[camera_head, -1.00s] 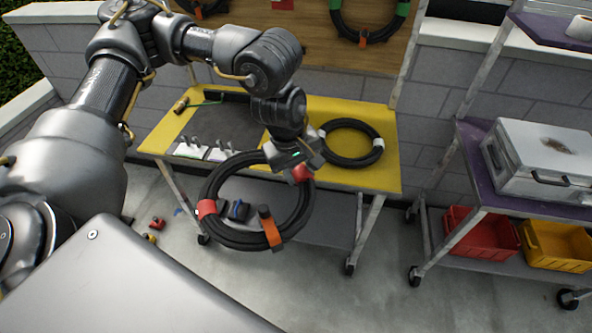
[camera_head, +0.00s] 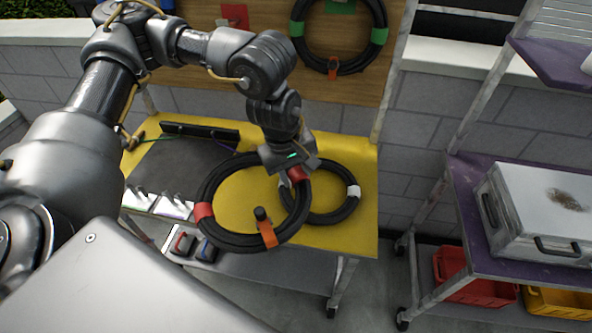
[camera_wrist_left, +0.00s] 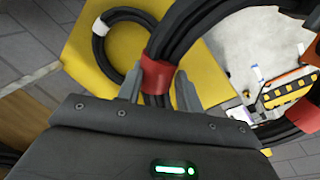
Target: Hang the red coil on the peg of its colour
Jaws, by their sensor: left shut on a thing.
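The red coil (camera_head: 203,211) is a black cable ring with red tape bands and an orange strap. My left gripper (camera_head: 292,172) is shut on its upper right part at a red band, and the coil hangs from it in front of the yellow bench top. In the left wrist view the fingers (camera_wrist_left: 158,88) sit on either side of the red-banded cable (camera_wrist_left: 156,73). A red plate (camera_head: 234,15) shows on the wooden board at the top; its peg cannot be made out clearly. My right gripper is out of view.
A white-banded coil (camera_head: 345,209) lies on the yellow bench (camera_head: 357,165), partly behind the held coil. A green-banded coil (camera_head: 380,36) hangs on the board (camera_head: 262,75). A purple-shelved cart (camera_head: 468,170) with a metal case (camera_head: 540,215) stands at right.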

